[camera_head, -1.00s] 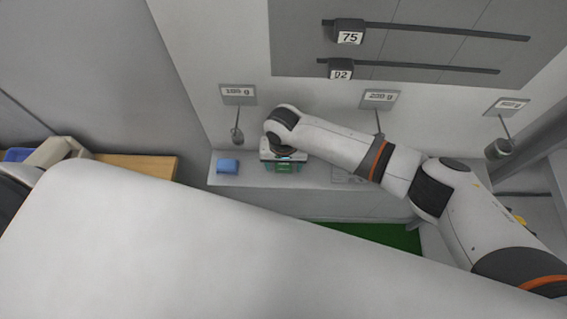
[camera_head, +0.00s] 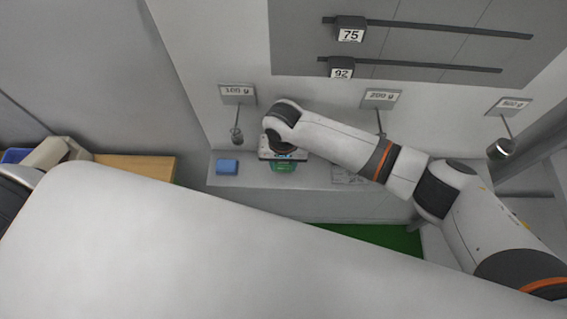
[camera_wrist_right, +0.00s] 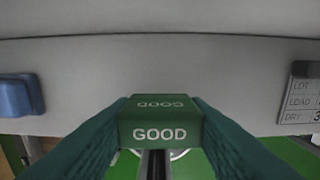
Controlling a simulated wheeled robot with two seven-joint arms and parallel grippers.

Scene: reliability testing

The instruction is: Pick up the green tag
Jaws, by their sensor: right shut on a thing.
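The green tag (camera_wrist_right: 160,125) is a block marked "GOOD" in white on its top and front faces. In the right wrist view it sits between the two green fingers of my right gripper (camera_wrist_right: 160,112), which is shut on it. In the head view the green tag (camera_head: 283,167) shows just below my right gripper (camera_head: 280,160), over the front part of the grey shelf. The wrist hides much of it there. A large pale part of my own arm fills the lower left of the head view. My left gripper does not show.
A blue block (camera_head: 227,166) lies on the grey shelf (camera_head: 320,178) to the left. A label plate (camera_wrist_right: 303,98) lies to the right. Weights hang under signs on the wall, such as the "100 g" sign (camera_head: 238,94). Sliders marked 75 (camera_head: 350,35) and 92 (camera_head: 341,72) are above.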

